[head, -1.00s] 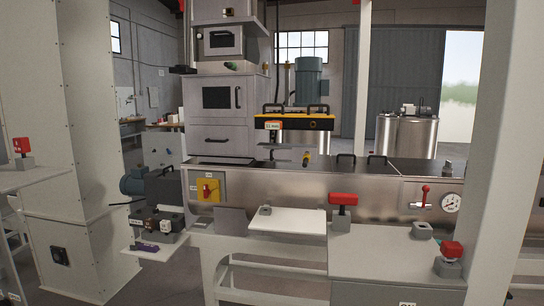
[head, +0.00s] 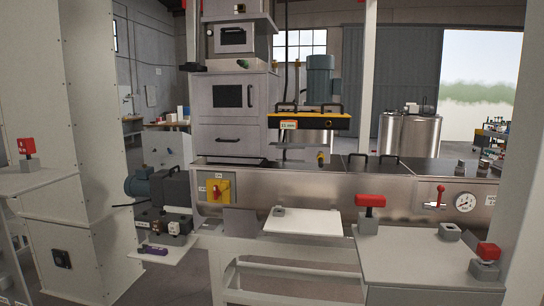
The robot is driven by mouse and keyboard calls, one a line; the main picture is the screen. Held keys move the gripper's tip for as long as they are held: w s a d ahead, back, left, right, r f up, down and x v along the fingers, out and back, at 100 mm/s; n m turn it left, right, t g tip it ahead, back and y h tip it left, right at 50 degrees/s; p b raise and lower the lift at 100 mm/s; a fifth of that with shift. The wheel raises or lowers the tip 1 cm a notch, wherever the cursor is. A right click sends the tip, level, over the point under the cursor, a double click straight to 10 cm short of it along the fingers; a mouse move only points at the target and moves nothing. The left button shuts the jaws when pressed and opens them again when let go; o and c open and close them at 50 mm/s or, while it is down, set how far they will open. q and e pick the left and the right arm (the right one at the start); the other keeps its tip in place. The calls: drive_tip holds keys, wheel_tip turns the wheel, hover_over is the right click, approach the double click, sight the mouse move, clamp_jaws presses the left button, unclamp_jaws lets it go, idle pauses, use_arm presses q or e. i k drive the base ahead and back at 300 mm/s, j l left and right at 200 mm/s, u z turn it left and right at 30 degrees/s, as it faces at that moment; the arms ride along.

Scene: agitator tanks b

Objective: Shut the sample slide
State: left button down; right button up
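I cannot tell for sure which part is the sample slide. A white flat plate (head: 315,222) with a small grey block (head: 279,211) on its left end juts out from the front of the steel trough (head: 330,190). A dark grey tilted plate (head: 240,222) is beside it on the left. Neither gripper is in view.
A grey bench (head: 420,258) with red-topped blocks (head: 370,201) stands at the front right. A yellow panel with a red switch (head: 218,188) and a gauge (head: 465,202) are on the trough. A low shelf with dark parts (head: 160,232) is at left, beside a tall pale column (head: 90,140).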

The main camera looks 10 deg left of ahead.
sight(284, 154)
drive_tip(key=i+j+z, duration=0.2)
drive_tip(key=j, duration=0.65)
drive_tip(key=j+z, duration=0.15)
drive_tip(key=j, duration=0.25)
drive_tip(key=i+j+z, duration=0.2)
drive_tip(key=j, duration=0.2)
drive_tip(key=i+j+z, duration=0.2)
drive_tip(key=j, duration=0.15)
drive_tip(key=i+j+z, duration=0.15)
drive_tip(key=j, duration=0.25)
drive_tip(key=i, duration=0.05)
